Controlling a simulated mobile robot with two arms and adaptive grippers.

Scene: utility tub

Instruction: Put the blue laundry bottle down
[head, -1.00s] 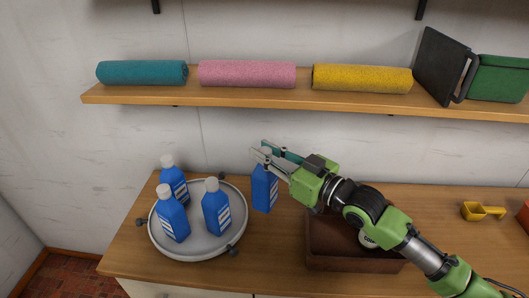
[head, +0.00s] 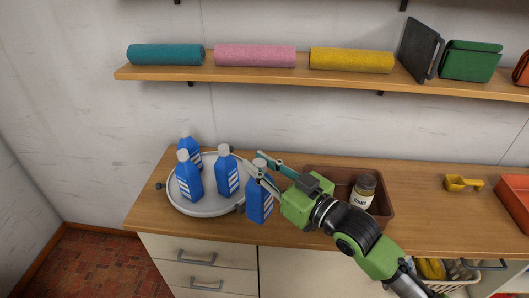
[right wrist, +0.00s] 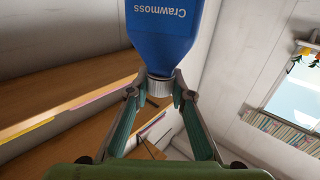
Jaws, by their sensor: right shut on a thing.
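My right gripper (head: 254,161) is shut on the white cap of a blue laundry bottle (head: 259,203). The bottle hangs upright below the fingers, just right of the round tray. I cannot tell whether its base touches the counter. In the right wrist view, the fingertips (right wrist: 157,92) are around the ribbed cap, and the blue body (right wrist: 175,30) with "Crawmoss" lettering shows beyond. Three similar blue bottles stand on the grey round tray (head: 213,209); one is partly hidden behind another. My left gripper is not in view.
A brown bin (head: 320,175) with a labelled jar (head: 363,191) stands right of the held bottle, under my right arm. A yellow scoop (head: 462,184) lies further right. Rolled towels (head: 255,56) lie on the shelf above. The wooden counter (head: 230,231) is clear in front of the tray.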

